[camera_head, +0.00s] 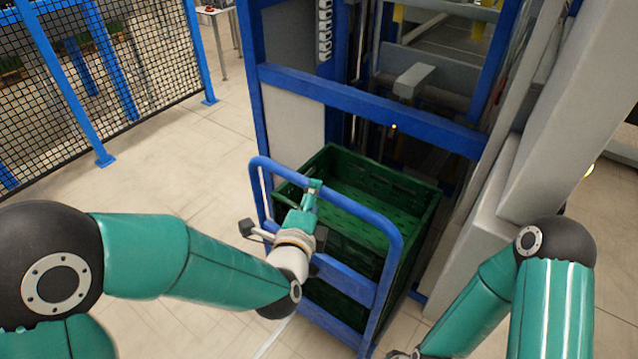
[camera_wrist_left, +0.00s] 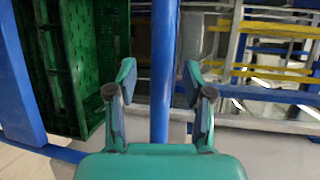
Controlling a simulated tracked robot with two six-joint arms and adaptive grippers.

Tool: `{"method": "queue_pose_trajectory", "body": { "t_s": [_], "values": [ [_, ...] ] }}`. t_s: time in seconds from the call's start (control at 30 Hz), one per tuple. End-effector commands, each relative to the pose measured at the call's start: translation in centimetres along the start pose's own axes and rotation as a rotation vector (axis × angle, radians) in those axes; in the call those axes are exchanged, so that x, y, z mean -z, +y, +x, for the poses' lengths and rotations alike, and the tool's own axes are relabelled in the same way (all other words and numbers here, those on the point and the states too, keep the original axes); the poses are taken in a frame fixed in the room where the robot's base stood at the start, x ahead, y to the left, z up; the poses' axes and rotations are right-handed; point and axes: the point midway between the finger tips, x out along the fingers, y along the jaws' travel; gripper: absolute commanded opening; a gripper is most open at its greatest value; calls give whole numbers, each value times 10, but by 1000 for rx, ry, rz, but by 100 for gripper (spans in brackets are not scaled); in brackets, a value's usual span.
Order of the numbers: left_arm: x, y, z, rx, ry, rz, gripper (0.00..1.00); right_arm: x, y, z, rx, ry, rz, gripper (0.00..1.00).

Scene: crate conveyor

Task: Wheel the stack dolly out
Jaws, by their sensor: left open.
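The stack dolly has a blue tubular push handle (camera_head: 352,209) facing me. Green crates (camera_head: 398,176) are stacked behind the handle, and the top one looks empty. The stack stands at the opening of a blue-framed machine. My left gripper (camera_head: 314,187) is at the handle's top bar. In the left wrist view, the open fingers (camera_wrist_left: 158,92) stand on either side of the blue handle bar (camera_wrist_left: 164,60), with gaps showing. A green crate wall (camera_wrist_left: 88,60) shows left of the bar there. The dolly's wheels are hidden.
The blue machine frame (camera_head: 365,108) rises behind the crates. A grey column (camera_head: 560,120) stands close on the right. A blue-posted mesh fence (camera_head: 135,70) runs along the left. The pale floor (camera_head: 185,160) between fence and dolly is clear.

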Motion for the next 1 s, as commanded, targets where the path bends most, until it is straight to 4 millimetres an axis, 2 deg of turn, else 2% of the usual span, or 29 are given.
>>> {"method": "queue_pose_trajectory", "body": {
  "t_s": [0.1, 0.27, 0.67, 0.93, 0.97, 1.0],
  "values": [
    [-1, 0, 20, -1, -2, 0, 52, 0, -1, -4, 0, 0, 0, 0],
    [0, 0, 36, -1, -1, 1, 52, 0, -2, -5, 0, 0, 0, 0],
    [0, 0, 42, 0, 0, 1, 50, 0, -2, -6, 0, 0, 0, 0],
    [0, 0, 42, -1, 0, 1, 5, 0, -2, -6, 0, 0, 0, 0],
    [0, 0, 42, -2, 0, 1, 0, 0, -2, -6, 0, 0, 0, 0],
    [0, 0, 42, -2, 0, 1, 0, 0, -2, -6, 0, 0, 0, 0]
  ]
}}
